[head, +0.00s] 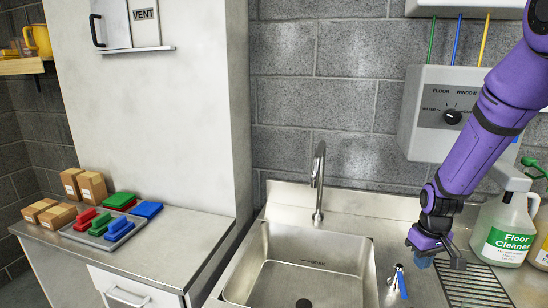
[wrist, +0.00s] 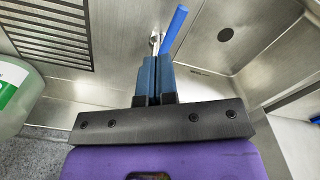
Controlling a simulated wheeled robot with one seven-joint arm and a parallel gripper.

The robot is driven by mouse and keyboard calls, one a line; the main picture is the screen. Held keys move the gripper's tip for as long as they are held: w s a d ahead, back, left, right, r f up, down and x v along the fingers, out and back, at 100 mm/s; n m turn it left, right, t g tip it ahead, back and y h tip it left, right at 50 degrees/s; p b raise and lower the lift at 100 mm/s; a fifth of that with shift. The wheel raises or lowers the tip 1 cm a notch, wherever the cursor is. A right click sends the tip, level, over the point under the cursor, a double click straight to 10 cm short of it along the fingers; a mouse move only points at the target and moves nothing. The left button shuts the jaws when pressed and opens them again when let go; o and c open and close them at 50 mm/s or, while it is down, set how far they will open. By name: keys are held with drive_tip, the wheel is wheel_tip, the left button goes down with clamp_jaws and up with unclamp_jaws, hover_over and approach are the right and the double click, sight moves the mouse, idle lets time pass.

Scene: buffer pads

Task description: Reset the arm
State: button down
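My purple arm reaches down from the upper right in the head view. My gripper (head: 424,258) points down above the steel counter, just right of a small tap with a blue lever (head: 402,285). In the wrist view, the two blue fingers of my gripper (wrist: 157,62) lie side by side with only a thin line between them, and I see nothing held. The blue lever (wrist: 174,30) shows just past the fingertips. In the head view it looks apart from the gripper.
The steel sink (head: 310,265) with its faucet (head: 319,185) lies left of my gripper. A Floor Cleaner jug (head: 503,232) and a drain grate (head: 470,285) are at right. A dispenser box (head: 440,115) hangs behind. The left counter holds coloured pads (head: 118,228) and cartons (head: 92,187).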

drive_tip(key=s+a+r+t, duration=0.1)
drive_tip(key=s+a+r, duration=0.15)
drive_tip(key=r, duration=0.85)
drive_tip(key=s+a+r+m+t, duration=0.1)
drive_tip(key=s+a+r+t, duration=0.1)
drive_tip(key=s+r, duration=0.6)
drive_tip(key=s+a+r+m+t, duration=0.1)
drive_tip(key=s+a+r, duration=0.2)
drive_tip(key=s+r, duration=0.6)
drive_tip(key=s, duration=0.4)
drive_tip(key=shift+s+m+t, duration=0.2)
drive_tip(key=shift+m+t, duration=0.1)
drive_tip(key=shift+t, duration=0.1)
drive_tip(key=shift+r, duration=0.1)
